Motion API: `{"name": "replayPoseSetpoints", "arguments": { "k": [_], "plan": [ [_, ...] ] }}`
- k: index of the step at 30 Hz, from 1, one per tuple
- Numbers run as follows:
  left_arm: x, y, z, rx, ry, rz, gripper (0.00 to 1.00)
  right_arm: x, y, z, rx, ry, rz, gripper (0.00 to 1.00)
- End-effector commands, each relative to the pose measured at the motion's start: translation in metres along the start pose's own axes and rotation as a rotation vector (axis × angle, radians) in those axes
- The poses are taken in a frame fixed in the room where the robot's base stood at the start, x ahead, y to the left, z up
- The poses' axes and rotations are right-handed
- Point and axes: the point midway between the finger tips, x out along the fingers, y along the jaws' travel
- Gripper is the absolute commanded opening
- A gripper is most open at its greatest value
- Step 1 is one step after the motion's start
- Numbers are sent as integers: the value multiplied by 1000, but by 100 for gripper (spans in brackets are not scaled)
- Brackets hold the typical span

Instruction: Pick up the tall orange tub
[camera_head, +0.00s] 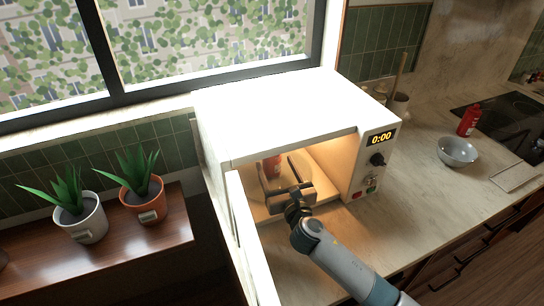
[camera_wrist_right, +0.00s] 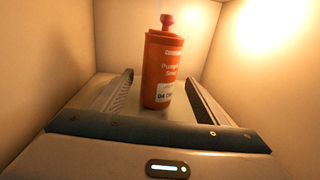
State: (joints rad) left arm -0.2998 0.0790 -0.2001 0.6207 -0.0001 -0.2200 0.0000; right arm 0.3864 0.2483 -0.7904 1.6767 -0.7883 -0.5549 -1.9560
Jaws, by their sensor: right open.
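The tall orange tub (camera_head: 271,164) stands upright inside the open, lit microwave (camera_head: 345,165); its front is partly hidden by my gripper in the head view. The wrist view shows the tub (camera_wrist_right: 163,68) clearly, with a white label and a red knob on top. My right gripper (camera_head: 280,176) reaches into the microwave and is open. In the wrist view its two fingers (camera_wrist_right: 160,84) lie on either side of the tub, with gaps to it; contact does not show. My left gripper is not in view.
The microwave's side walls stand close around my right gripper, and its open door (camera_head: 240,235) is at the left. A metal bowl (camera_head: 457,152) and a red bottle (camera_head: 468,121) stand on the counter at right. Two potted plants (camera_head: 82,217) (camera_head: 142,198) stand on the wooden shelf at left.

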Motion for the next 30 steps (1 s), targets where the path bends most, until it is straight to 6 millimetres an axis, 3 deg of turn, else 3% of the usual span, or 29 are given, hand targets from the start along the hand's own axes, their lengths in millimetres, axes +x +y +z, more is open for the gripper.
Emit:
{"name": "replayPoseSetpoints", "arguments": {
  "k": [12, 27, 28, 30],
  "plan": [
    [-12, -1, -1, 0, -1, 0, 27, 40, 3, 1, 2, 1, 1, 67],
    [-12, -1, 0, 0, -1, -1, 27, 42, 2, 0, 1, 1, 1, 67],
    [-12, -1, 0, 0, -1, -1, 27, 42, 2, 0, 1, 1, 1, 64],
    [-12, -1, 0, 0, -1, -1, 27, 42, 2, 0, 1, 1, 0, 48]
  ]
}}
